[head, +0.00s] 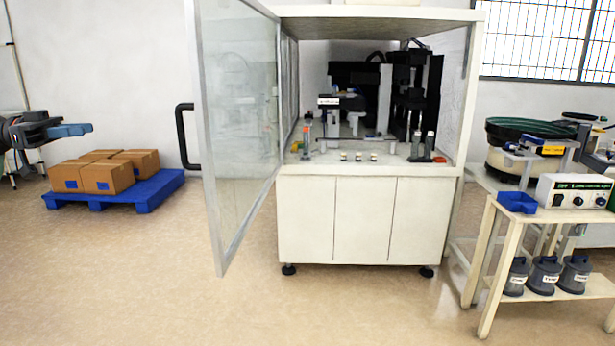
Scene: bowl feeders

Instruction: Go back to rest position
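My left gripper (72,130) comes in at the left edge, in the air above and left of the boxes on the pallet. It is seen from the side, with a dark body and a bluish front end pointing right. I cannot tell whether its fingers are apart or together, or whether the bluish part is something held.
A white machine cabinet (335,225) stands in the middle, its glass door (235,120) swung open toward me. A blue pallet (150,192) with cardboard boxes (105,178) lies left. A bench (495,225) with a control box (572,191) and bowl feeder (505,160) stands right. The front floor is clear.

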